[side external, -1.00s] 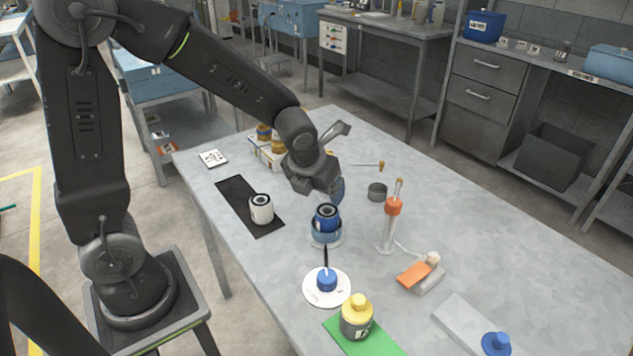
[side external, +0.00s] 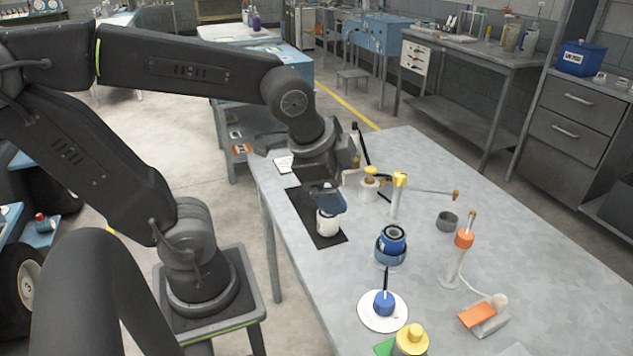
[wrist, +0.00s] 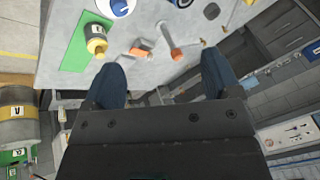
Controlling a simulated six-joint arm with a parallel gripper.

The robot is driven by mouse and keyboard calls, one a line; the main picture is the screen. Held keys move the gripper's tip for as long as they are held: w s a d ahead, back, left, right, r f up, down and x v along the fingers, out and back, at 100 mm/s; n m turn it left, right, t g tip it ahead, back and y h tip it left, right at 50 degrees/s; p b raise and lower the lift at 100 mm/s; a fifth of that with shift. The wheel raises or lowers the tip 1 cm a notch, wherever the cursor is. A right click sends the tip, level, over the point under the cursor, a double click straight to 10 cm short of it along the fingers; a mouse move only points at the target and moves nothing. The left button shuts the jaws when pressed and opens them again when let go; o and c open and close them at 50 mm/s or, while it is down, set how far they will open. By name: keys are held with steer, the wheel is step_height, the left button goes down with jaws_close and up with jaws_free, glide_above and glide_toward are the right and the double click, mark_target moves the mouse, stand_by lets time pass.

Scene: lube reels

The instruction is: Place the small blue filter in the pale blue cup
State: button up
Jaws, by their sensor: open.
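The small blue filter (side external: 392,236), with a dark ring on top, sits upright in the pale blue cup (side external: 390,257) on the table. The cup's rim shows around the filter's lower part. My gripper (side external: 328,200) is left of the cup, apart from it, over the dark mat and close to a white filter (side external: 327,224) there. One finger hides the white filter's top. In the wrist view my gripper (wrist: 163,76) has its fingers wide apart with nothing held between them. A dark blue round shape is cut off at that view's top edge.
A white disc (side external: 369,318) with a blue piece and a yellow-capped bottle (side external: 411,340) stand at the front. An orange-collared post (side external: 456,265) and a grey ring (side external: 447,221) are right of the cup.

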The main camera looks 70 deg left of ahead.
steer(key=s+n, duration=0.1)
steer(key=n, duration=0.1)
steer(key=s+n, duration=0.1)
steer(key=n, duration=0.1)
steer(key=s+d+r+n, duration=0.1)
steer(key=s+n, duration=0.1)
steer(key=n, duration=0.1)
steer(key=shift+h, duration=0.3)
steer(key=shift+c, duration=0.4)
stand_by(0.4)
